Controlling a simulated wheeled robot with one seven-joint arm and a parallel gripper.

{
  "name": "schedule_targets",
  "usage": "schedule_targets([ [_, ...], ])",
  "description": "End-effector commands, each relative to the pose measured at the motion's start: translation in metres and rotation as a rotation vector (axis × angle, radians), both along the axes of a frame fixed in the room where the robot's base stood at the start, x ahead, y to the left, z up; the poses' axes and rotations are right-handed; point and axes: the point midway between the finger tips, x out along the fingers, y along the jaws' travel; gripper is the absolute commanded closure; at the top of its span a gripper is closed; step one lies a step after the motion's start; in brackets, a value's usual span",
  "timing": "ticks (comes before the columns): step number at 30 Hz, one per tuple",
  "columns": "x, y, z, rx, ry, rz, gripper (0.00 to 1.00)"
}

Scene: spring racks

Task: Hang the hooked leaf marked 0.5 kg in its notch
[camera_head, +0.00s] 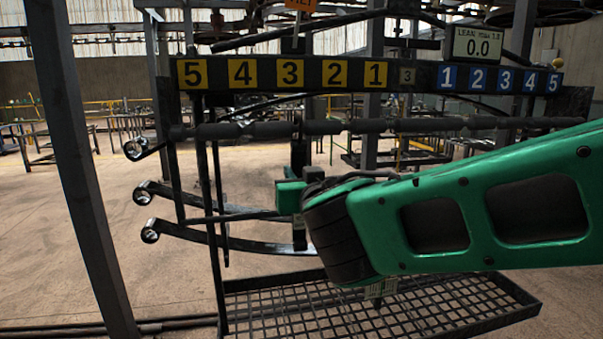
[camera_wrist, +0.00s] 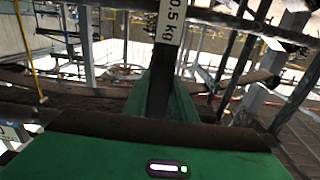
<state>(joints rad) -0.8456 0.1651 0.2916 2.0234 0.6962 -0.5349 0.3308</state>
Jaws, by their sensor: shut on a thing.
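My gripper (camera_wrist: 165,100) is shut on the dark leaf (camera_wrist: 160,92), whose white label (camera_wrist: 170,22) reads 0.5 kg in the wrist view. In the head view my green arm comes in from the right, and its end is in front of the rack, below the yellow 3 and 2 plates. The leaf's hook and the notch under it cannot be made out there. The dark beam (camera_head: 421,77) carries yellow plates 5 to 1 on the left, a small brown plate (camera_head: 407,76) marked 3, and blue plates 1 to 5 on the right. The lean display (camera_head: 478,44) reads 0.0.
Curved leaf springs with rolled eyes (camera_head: 143,193) stick out at the left of the rack. A dark roller bar (camera_head: 385,125) runs below the plates. A mesh tray (camera_head: 532,301) lies under my arm. A thick post (camera_head: 75,150) stands at the left; floor beyond is partly open.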

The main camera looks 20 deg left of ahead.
Motion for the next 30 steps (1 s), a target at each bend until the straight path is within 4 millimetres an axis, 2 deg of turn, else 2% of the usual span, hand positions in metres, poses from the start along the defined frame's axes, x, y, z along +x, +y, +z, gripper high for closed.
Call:
schedule_targets([
  [6, 0.0, 0.0, 0.001, 0.002, -0.002, 0.0, 1.0],
  [7, 0.0, 0.0, 0.001, 0.002, -0.002, 0.0, 0.7],
  [9, 0.0, 0.0, 0.001, 0.002, -0.002, 0.0, 0.54],
  [20, -0.003, -0.001, -0.001, -0.001, 0.002, 0.0, 0.53],
  [23, -0.011, -0.006, 0.0, 0.0, 0.0, 0.001, 0.53],
  [30, -0.048, -0.029, 0.0, 0.001, -0.001, 0.002, 0.53],
])
